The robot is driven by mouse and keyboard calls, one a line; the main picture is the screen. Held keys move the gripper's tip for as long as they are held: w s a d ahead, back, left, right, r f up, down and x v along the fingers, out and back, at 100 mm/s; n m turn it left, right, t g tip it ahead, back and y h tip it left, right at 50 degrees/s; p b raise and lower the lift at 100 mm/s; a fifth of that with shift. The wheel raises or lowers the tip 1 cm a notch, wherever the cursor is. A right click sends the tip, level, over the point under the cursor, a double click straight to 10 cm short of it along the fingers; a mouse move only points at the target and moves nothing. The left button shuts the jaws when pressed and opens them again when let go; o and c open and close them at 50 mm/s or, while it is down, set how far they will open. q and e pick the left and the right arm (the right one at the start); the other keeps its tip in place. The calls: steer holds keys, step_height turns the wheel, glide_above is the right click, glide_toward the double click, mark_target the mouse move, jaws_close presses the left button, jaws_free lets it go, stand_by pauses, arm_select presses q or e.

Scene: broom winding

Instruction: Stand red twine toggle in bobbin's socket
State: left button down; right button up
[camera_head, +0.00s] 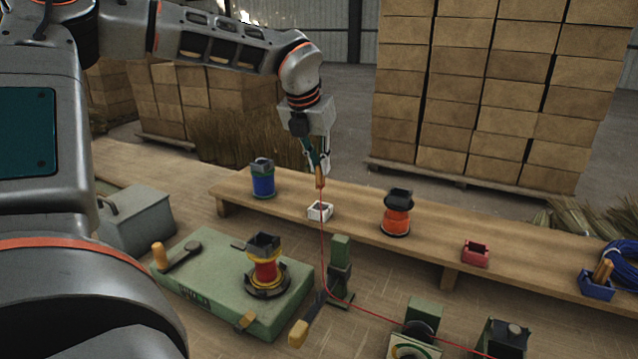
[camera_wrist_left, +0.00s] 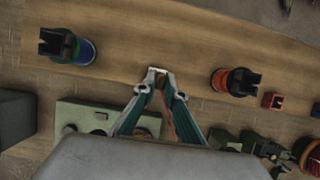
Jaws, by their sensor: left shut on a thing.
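My left gripper (camera_head: 318,160) is shut on a small wooden toggle (camera_head: 320,181), held upright above the bench. Red twine (camera_head: 322,230) hangs from the toggle, drops to a green guide post (camera_head: 340,262) and runs off to the lower right. In the left wrist view my gripper's fingers (camera_wrist_left: 160,95) point toward the bench; the toggle between them is hard to make out. My right gripper is not in view.
On the bench (camera_head: 440,235) stand a blue bobbin (camera_head: 262,181), a white holder (camera_head: 320,211), an orange bobbin (camera_head: 397,218), a red holder (camera_head: 475,254) and a blue holder (camera_head: 597,288) containing wooden toggles. A yellow-handled lever (camera_head: 299,332) is by the post. A grey box (camera_head: 135,220) stands left.

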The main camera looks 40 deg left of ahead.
arm_select(q)
step_height(320, 180, up, 12)
steer(key=s+d+p, duration=0.1)
steer(key=s+d, duration=0.1)
steer(key=s, duration=0.8)
steer(key=s+d+p, duration=0.2)
steer(key=s+d, duration=0.1)
steer(key=s, duration=0.8)
steer(key=shift+r, duration=0.3)
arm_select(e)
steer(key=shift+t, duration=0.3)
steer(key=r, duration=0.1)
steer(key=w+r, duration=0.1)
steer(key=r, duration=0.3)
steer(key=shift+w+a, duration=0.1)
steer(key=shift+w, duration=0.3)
arm_select(q)
steer(key=shift+d, duration=0.1)
